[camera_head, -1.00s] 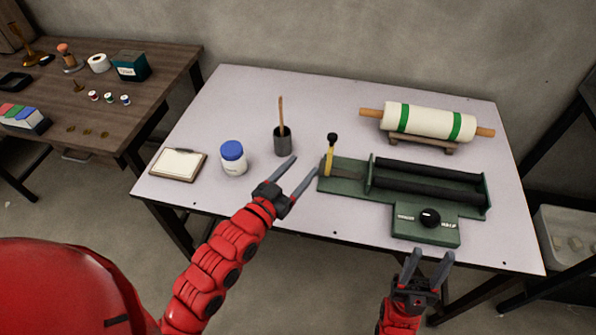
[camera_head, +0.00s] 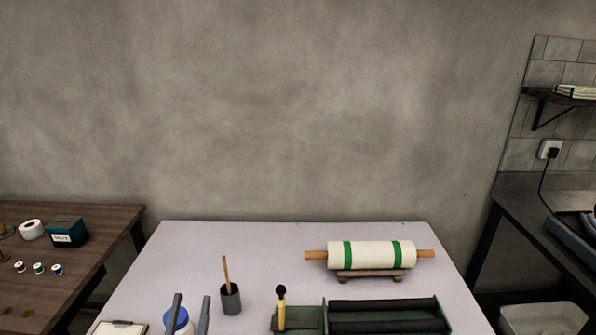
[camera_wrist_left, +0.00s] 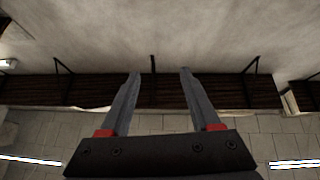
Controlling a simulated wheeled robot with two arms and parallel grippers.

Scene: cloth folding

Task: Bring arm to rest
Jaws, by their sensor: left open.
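My left gripper (camera_head: 190,312) shows at the bottom of the head view, with only its two grey fingers in sight. They point up, spread apart with nothing between them, in front of the jar with the blue lid (camera_head: 174,321). In the left wrist view the same gripper (camera_wrist_left: 160,75) is open and empty, facing a wall with a dark shelf (camera_wrist_left: 200,92). My right gripper is outside both current views. The white table (camera_head: 190,250) fills the lower middle of the head view.
A cloth roll with green bands (camera_head: 370,255) rests on a wooden stand at the table's back right. A green roller device (camera_head: 390,318) and a dark cup with a stick (camera_head: 231,300) stand nearer. A wooden side table (camera_head: 100,215) is at left, a dark counter (camera_head: 540,200) at right.

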